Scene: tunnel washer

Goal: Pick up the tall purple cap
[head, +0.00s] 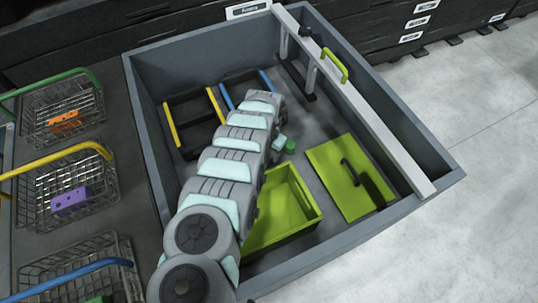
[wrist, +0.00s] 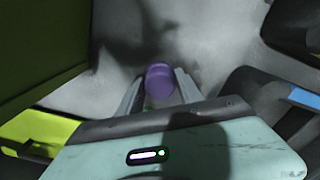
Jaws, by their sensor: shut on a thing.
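The purple cap (wrist: 160,75) shows its round end in the wrist view. My gripper (wrist: 159,91) is shut on it, with one finger on each side. A small green part shows between the fingers, just below the cap. I cannot tell whether the cap touches the grey floor behind it. A small green piece (head: 290,145) shows just right of my arm there.
Inside the bin are an open lime box (head: 312,196), a flat lime lid (head: 335,165) with a dark handle, and black trays with yellow (head: 172,125) and blue (head: 228,95) edges. A grey rail (head: 375,120) spans the right side. Wire baskets (head: 68,195) stand at left.

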